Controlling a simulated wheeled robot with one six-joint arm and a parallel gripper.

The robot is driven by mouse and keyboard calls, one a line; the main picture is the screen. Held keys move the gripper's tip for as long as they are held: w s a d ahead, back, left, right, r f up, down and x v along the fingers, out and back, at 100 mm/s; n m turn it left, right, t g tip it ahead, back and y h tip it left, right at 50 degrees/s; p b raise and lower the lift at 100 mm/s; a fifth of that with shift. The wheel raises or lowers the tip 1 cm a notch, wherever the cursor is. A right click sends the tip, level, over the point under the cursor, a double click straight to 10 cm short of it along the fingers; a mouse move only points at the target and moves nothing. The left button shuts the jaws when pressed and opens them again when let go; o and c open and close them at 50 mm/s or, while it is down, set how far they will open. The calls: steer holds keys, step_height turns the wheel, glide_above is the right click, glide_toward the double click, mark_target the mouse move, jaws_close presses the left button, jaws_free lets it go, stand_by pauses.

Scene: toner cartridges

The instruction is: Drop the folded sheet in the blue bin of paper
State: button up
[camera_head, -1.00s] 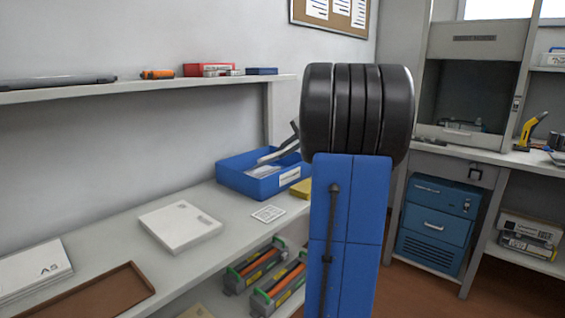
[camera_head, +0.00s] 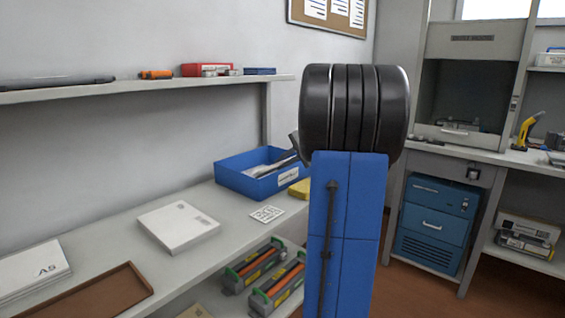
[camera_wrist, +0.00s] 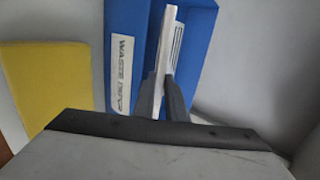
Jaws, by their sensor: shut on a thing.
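The blue bin (camera_head: 238,183) stands on the bench against the wall, with pale paper (camera_head: 258,170) inside. In the wrist view the bin (camera_wrist: 203,40) shows a white label reading "WASTE PAPER". My gripper (camera_wrist: 164,88) is shut on the white folded sheet (camera_wrist: 164,40), seen nearly edge-on in front of the bin. In the head view my gripper is at the bin's right side, mostly hidden behind my own arm. I cannot tell exactly how far the sheet is below the bin's rim.
A yellow object (camera_wrist: 48,85) lies beside the bin. A white box (camera_head: 178,227), a printed card (camera_head: 267,214), a stack of A5 paper (camera_head: 30,272) and a brown tray (camera_head: 95,297) are on the bench. A shelf (camera_head: 180,85) runs above.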

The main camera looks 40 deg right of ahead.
steer(key=shift+f, duration=0.2)
steer(key=o, duration=0.4)
steer(key=shift+r, duration=0.45)
steer(key=v, duration=1.2)
steer(key=shift+r, duration=0.15)
